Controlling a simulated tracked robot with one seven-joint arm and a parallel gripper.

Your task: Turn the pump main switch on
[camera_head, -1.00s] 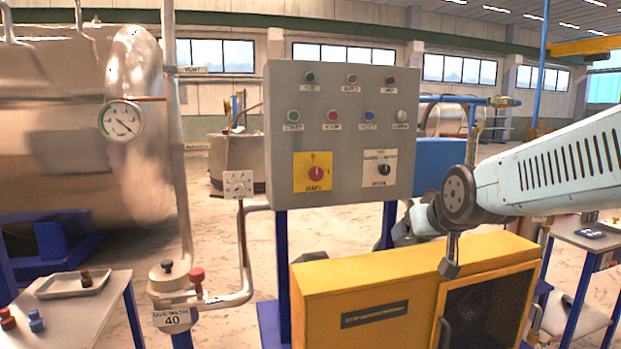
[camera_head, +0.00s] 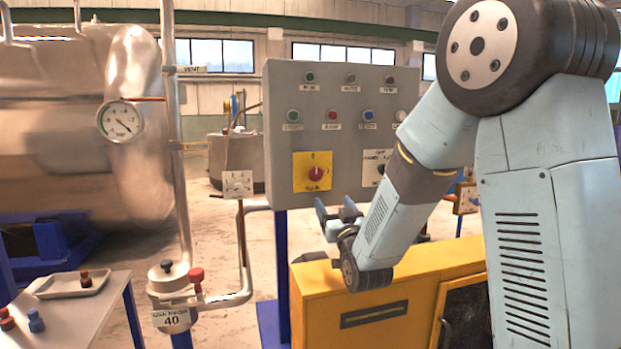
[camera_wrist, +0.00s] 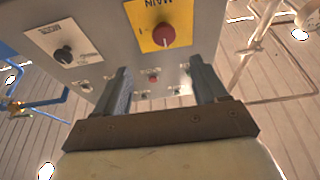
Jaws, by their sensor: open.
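The main switch is a red rotary knob (camera_head: 315,173) on a yellow plate (camera_head: 325,158), low on the left half of the grey control panel (camera_head: 340,102). In the wrist view the red knob (camera_wrist: 163,34) shows upside down on its yellow plate (camera_wrist: 182,12), beyond the fingertips. My gripper (camera_head: 335,207) is in front of the panel, just below and right of the knob, and touches nothing that I can see. In the wrist view my gripper (camera_wrist: 160,72) has its two fingers well apart with nothing between them.
A black selector knob (camera_wrist: 64,54) sits on a white plate beside the main switch. Coloured buttons (camera_head: 332,115) line the panel above. A yellow cabinet (camera_head: 325,310) stands under my arm. A pipe with a valve (camera_head: 195,275) and a side table (camera_head: 65,305) are at left.

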